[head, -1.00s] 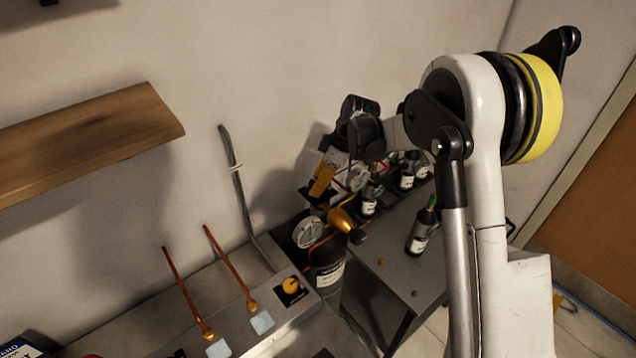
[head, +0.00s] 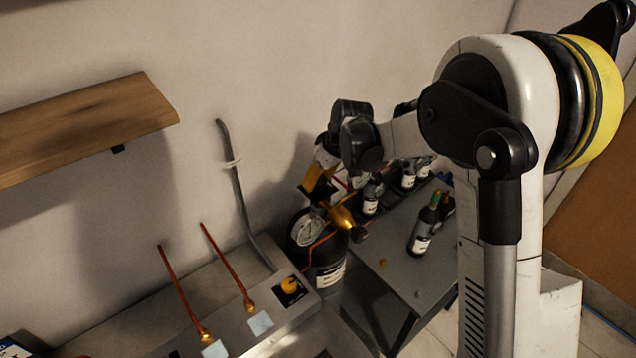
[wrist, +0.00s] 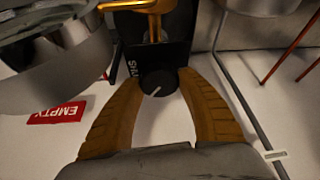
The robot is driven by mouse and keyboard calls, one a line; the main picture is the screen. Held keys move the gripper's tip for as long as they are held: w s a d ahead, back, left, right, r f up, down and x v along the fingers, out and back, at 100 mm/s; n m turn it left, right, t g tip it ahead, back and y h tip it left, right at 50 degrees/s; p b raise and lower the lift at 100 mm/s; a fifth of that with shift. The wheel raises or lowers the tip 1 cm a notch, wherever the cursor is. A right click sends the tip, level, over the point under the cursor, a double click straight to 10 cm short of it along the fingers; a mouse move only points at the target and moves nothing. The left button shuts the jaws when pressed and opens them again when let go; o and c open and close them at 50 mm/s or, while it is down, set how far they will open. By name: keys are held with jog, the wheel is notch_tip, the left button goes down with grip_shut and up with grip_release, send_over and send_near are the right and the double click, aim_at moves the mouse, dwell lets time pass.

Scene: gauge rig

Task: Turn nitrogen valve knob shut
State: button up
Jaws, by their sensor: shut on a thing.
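In the wrist view, a round black knob (wrist: 160,83) with a white pointer line sits between the two ribbed brown fingers of my gripper (wrist: 158,84). The gripper is shut on the knob, one finger on each side. A black plate (wrist: 176,53) with partly hidden white lettering lies behind the knob. In the head view, my gripper (head: 319,178) reaches down by the wall, above and behind a dark cylinder (head: 326,277) with a round gauge (head: 307,228) and brass fittings (head: 341,216). The knob is hidden there.
A wooden shelf (head: 85,130) juts out at upper left. A grey bench box (head: 240,322) carries copper tubes and an orange knob (head: 290,285). A grey cabinet (head: 400,275) holds several dark bottles. In the wrist view, a red EMPTY tag (wrist: 57,113) lies at left.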

jog(key=m+h, duration=0.1)
jog(key=m, duration=0.1)
jog(key=m+h+b, duration=0.1)
jog(key=m, duration=0.2)
jog(key=shift+f+m+t, duration=0.1)
jog(key=shift+m+t, duration=0.2)
jog(key=shift+t, duration=0.1)
jog(key=m+h+b, duration=0.1)
jog(key=m, duration=0.3)
jog(key=shift+m+h, duration=0.4)
jog(key=o, duration=1.2)
jog(key=shift+c, duration=0.2)
jog(key=v, duration=1.2)
jog(key=shift+s, duration=0.15)
